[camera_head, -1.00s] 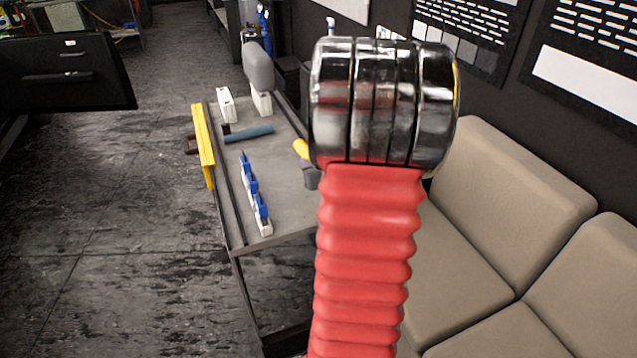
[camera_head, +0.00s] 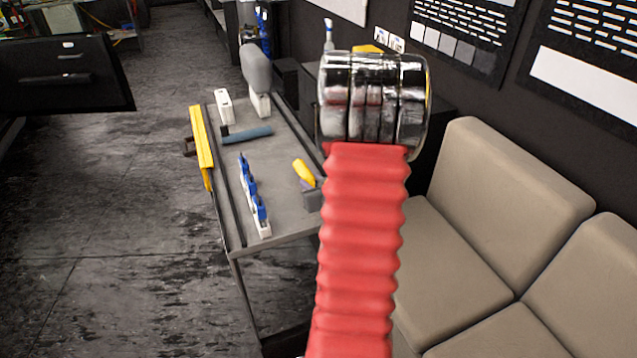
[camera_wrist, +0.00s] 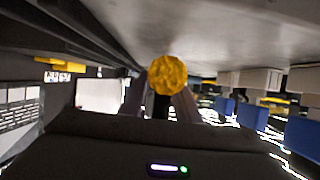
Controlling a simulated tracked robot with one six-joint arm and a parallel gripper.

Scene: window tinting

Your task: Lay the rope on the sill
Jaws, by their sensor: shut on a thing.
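In the wrist view, my gripper (camera_wrist: 160,92) is shut on a round, rough, yellow-orange thing that looks like the end of the rope (camera_wrist: 167,74). Only this end shows beyond the two fingers; how far the rope reaches is hidden. I cannot make out which surface is the sill in either view.
A beige sofa (camera_head: 505,200) is at right. Dark floor (camera_head: 110,220) is open at left.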

